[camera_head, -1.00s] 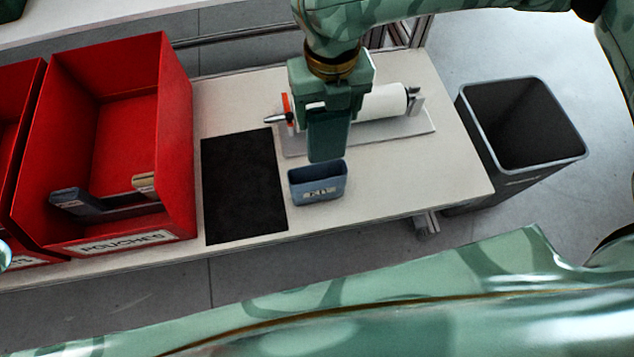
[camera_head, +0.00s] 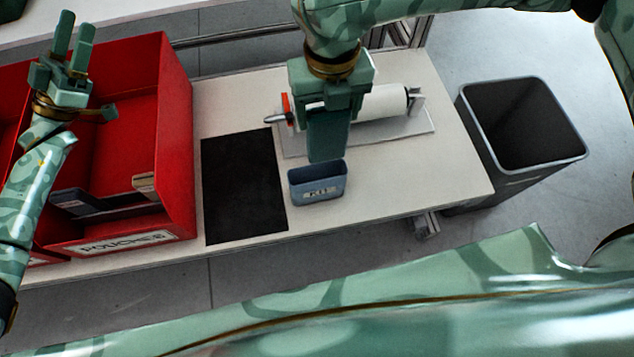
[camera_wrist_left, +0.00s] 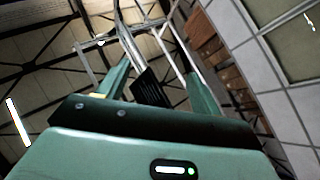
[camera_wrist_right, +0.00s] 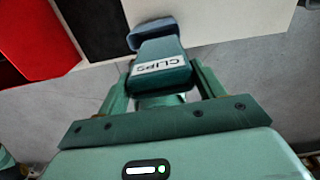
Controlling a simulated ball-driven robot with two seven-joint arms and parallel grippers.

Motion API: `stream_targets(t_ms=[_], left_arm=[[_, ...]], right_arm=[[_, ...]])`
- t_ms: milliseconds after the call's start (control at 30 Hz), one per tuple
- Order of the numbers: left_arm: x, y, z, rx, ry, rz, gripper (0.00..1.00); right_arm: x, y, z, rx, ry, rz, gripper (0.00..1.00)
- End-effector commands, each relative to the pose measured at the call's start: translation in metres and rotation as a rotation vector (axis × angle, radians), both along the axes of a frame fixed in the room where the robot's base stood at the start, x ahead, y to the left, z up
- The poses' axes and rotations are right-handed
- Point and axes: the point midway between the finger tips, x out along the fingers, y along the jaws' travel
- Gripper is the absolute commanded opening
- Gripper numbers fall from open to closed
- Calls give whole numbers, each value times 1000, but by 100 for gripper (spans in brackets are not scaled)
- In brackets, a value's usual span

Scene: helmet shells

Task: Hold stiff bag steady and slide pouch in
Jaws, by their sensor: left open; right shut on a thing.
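The stiff bag (camera_head: 317,190) is a small blue-grey open-topped holder with a "KIT" label, upright on the table right of the black mat. My right gripper (camera_head: 331,104) points down above it and is shut on a teal pouch (camera_head: 329,140). The right wrist view shows that pouch (camera_wrist_right: 160,52) with a "CLIPS" label, its far end at the bag's rim (camera_wrist_right: 150,32). I cannot tell whether the pouch's lower end is inside the opening. My left gripper (camera_head: 73,38) is open and empty, fingers upward, above the red bin and away from the bag.
A red bin (camera_head: 176,130) labelled "POUCHES" stands left, with dark blue-grey pieces with tan ends inside. The black mat (camera_head: 243,190) is bare. A white roll on a grey holder (camera_head: 400,130) lies behind the bag. A dark waste bin (camera_head: 480,140) stands off the table's right end.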

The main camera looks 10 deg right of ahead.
Motion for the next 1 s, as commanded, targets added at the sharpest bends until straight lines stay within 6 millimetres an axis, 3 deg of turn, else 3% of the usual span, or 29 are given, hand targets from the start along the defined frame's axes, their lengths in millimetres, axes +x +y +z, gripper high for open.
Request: stream_targets(t_ms=[100, 233, 400, 600, 700, 833, 1000], left_arm=[[-7, -69, -12, 201, -7, -112, 65], [-23, -140, -42, 451, -21, -213, 65], [-58, -206, -113, 724, 0, -334, 65], [-116, -246, -203, 909, 96, -492, 65], [-144, -256, -238, 966, 147, -560, 65], [-170, -264, -267, 1014, 194, -622, 65], [-185, -269, -283, 1041, 220, -657, 65]], right_arm=[[0, 0, 0, 0, 0, 0, 32], [0, 0, 0, 0, 0, 0, 32], [0, 0, 0, 0, 0, 0, 32], [0, 0, 0, 0, 0, 0, 32], [0, 0, 0, 0, 0, 0, 32], [0, 0, 0, 0, 0, 0, 32], [0, 0, 0, 0, 0, 0, 32]])
